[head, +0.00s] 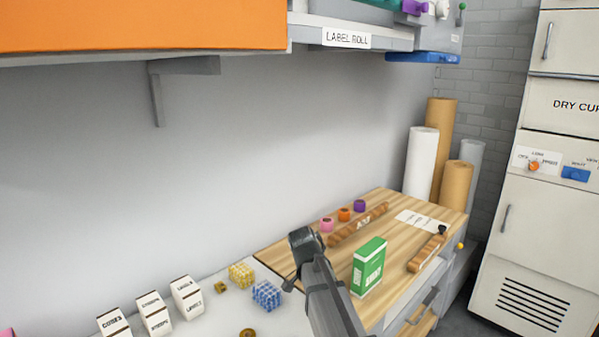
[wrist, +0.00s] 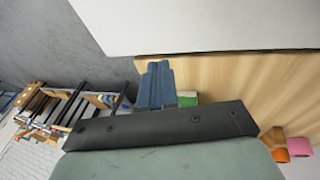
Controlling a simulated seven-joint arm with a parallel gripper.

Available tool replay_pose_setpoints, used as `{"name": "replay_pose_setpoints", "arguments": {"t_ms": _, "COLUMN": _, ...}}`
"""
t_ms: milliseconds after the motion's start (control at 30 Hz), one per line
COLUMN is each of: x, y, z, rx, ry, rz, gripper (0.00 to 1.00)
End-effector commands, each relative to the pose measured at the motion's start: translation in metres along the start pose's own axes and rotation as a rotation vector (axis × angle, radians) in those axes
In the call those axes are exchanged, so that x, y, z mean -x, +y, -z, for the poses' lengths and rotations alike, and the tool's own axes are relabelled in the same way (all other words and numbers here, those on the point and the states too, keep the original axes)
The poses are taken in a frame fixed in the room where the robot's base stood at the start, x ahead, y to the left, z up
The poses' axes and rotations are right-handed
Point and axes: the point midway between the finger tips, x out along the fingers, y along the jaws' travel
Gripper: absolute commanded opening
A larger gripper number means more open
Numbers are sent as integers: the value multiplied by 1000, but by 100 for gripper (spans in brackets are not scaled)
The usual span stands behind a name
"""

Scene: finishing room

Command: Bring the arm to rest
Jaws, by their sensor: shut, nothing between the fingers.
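My arm (head: 333,300) rises from the bottom edge in the head view, in front of the wooden worktop (head: 280,252). Its dark end is above the worktop's left part, beside the green box. In the wrist view my gripper (wrist: 156,84) shows as blue-grey fingers, shut with nothing between them. The wooden surface (wrist: 235,80) lies beyond the fingers. A bit of green (wrist: 187,98) shows right beside them. In the head view I cannot make out the fingertips clearly.
The green box (head: 369,268) stands upright just right of my arm. A yellow block lattice (head: 241,274) and a blue one (head: 267,293) sit to its left. Several white boxes (head: 187,298) stand farther left. Paper rolls (head: 421,162) stand behind. A shelf (head: 400,38) overhangs the wall.

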Motion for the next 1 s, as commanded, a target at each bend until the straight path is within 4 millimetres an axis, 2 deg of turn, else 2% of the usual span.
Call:
{"name": "replay_pose_setpoints", "arguments": {"t_ms": 33, "x": -18, "y": 13, "z": 23, "rx": -3, "ry": 21, "rz": -40, "gripper": 0}}
{"name": "replay_pose_setpoints", "arguments": {"t_ms": 200, "x": -68, "y": 62, "z": 89, "rx": 17, "ry": 87, "rz": -181, "gripper": 0}}
{"name": "replay_pose_setpoints", "arguments": {"t_ms": 400, "x": -126, "y": 127, "z": 147, "rx": 70, "ry": 123, "rz": -353, "gripper": 0}}
{"name": "replay_pose_setpoints", "arguments": {"t_ms": 500, "x": -164, "y": 160, "z": 163, "rx": 122, "ry": 113, "rz": -430, "gripper": 0}}
{"name": "replay_pose_setpoints", "arguments": {"t_ms": 567, "x": -187, "y": 174, "z": 163, "rx": 162, "ry": 96, "rz": -458, "gripper": 0}}
{"name": "replay_pose_setpoints", "arguments": {"t_ms": 667, "x": -223, "y": 189, "z": 154, "rx": 229, "ry": 61, "rz": -473, "gripper": 0}}
{"name": "replay_pose_setpoints", "arguments": {"t_ms": 800, "x": -271, "y": 199, "z": 127, "rx": 318, "ry": 3, "rz": -456, "gripper": 0}}
{"name": "replay_pose_setpoints", "arguments": {"t_ms": 1000, "x": -328, "y": 207, "z": 80, "rx": 425, "ry": -81, "rz": -400, "gripper": 0}}
